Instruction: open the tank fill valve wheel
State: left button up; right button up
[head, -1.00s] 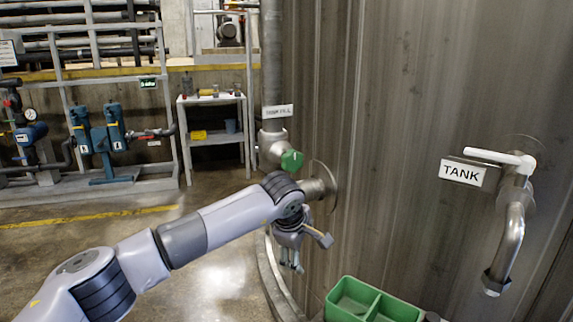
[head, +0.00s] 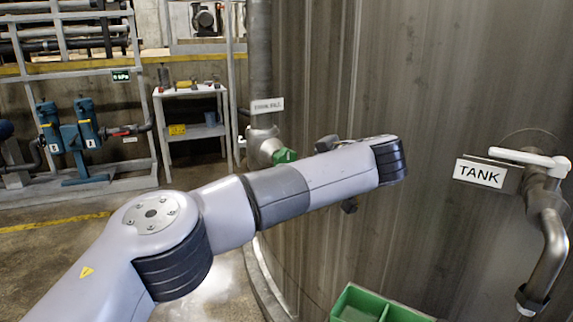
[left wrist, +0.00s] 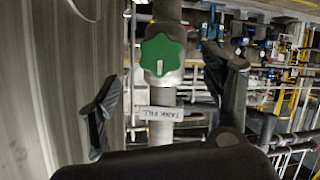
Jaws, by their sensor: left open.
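The green tank fill valve wheel (head: 284,156) sits on the grey valve body at the foot of the vertical pipe, left of the tank. In the left wrist view the wheel (left wrist: 162,55) faces me, with the upside-down "TANK FILL" label (left wrist: 161,114) below it. My left gripper (left wrist: 167,80) is open, its fingers to either side of the wheel in the picture and apart from it. My right gripper is not in view.
The metal tank wall (head: 420,90) rises close on the right. A white-handled tap (head: 530,157) with a "TANK" sign (head: 479,172) juts from it. A green bin (head: 362,303) stands below. A shelf cart (head: 190,125) and blue pumps (head: 72,140) stand at back left.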

aim_at(284, 160)
pick_arm(q)
jog(key=x, duration=0.8)
jog(key=shift+w+f, duration=0.1)
jog(key=shift+w, duration=0.1)
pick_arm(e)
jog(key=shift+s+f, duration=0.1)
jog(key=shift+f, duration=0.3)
pick_arm(q)
jog(key=shift+c, duration=0.3)
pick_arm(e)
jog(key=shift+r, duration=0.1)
pick_arm(q)
jog(key=c, duration=0.8)
jog(key=shift+c, duration=1.6)
